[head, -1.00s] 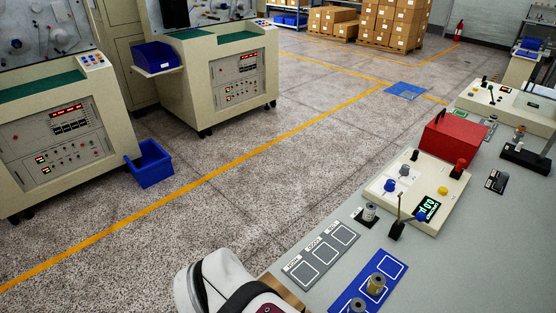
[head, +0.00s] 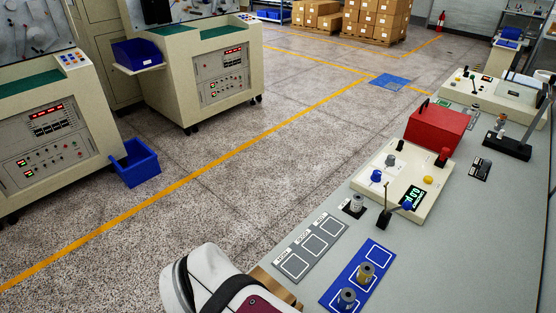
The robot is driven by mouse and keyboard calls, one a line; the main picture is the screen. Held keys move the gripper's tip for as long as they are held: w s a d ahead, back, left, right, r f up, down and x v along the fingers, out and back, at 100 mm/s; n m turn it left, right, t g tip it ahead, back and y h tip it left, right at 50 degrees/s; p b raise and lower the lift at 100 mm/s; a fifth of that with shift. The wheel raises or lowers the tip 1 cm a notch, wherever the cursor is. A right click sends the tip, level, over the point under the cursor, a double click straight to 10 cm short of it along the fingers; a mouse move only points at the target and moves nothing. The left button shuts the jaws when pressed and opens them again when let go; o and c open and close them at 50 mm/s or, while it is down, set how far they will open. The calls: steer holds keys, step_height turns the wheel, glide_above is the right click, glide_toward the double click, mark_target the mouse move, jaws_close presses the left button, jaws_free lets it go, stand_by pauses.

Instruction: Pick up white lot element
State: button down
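Two small spools stand upright on a blue mat (head: 379,252) at the bottom right of the head view. One is brownish-gold (head: 366,273), the other is greyish (head: 347,299) and nearer to me. A third, pale grey-white spool (head: 357,203) stands on a small black base beside the tester. Which of these is the white lot element I cannot tell for sure. My gripper is not in view, and no spool is seen held.
A grey card (head: 308,246) with three white-outlined squares lies empty left of the blue mat. A cream tester (head: 402,186) with knobs and a lever, a red box (head: 437,131) and a black stand (head: 508,145) are farther along the grey bench (head: 450,240).

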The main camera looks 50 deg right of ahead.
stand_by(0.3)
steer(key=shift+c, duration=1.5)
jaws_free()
